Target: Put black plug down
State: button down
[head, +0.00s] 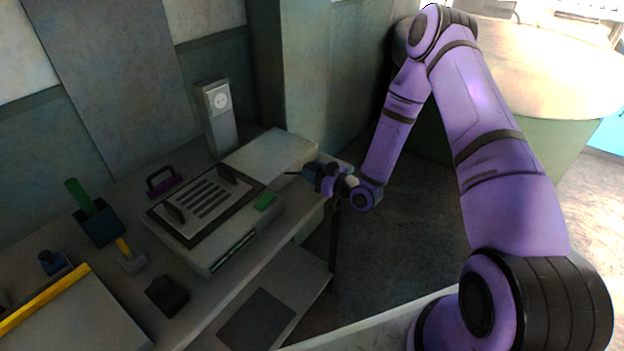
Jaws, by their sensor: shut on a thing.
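My gripper (314,175) is at the end of the purple arm, over the right end of the workbench, near the pale flat slab. It is small in the head view, and its jaws point left. It is shut on the black plug, of which only a thin dark piece (292,173) seems to show left of the jaws. The rest of the plug is hidden by or blends with the dark gripper. I cannot tell whether the plug touches the slab.
The pale slab (270,158) has clear space on top.

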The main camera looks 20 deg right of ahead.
aim_at(312, 186)
jog(key=shift+w+a+f, duration=0.1)
jog(key=shift+w+f, duration=0.1)
jog(key=shift+w, duration=0.1)
jog(key=shift+f, duration=1.55)
jog(key=shift+f, duration=0.25)
jog(key=shift+s+f, duration=0.1)
jog(key=shift+f, duration=0.05)
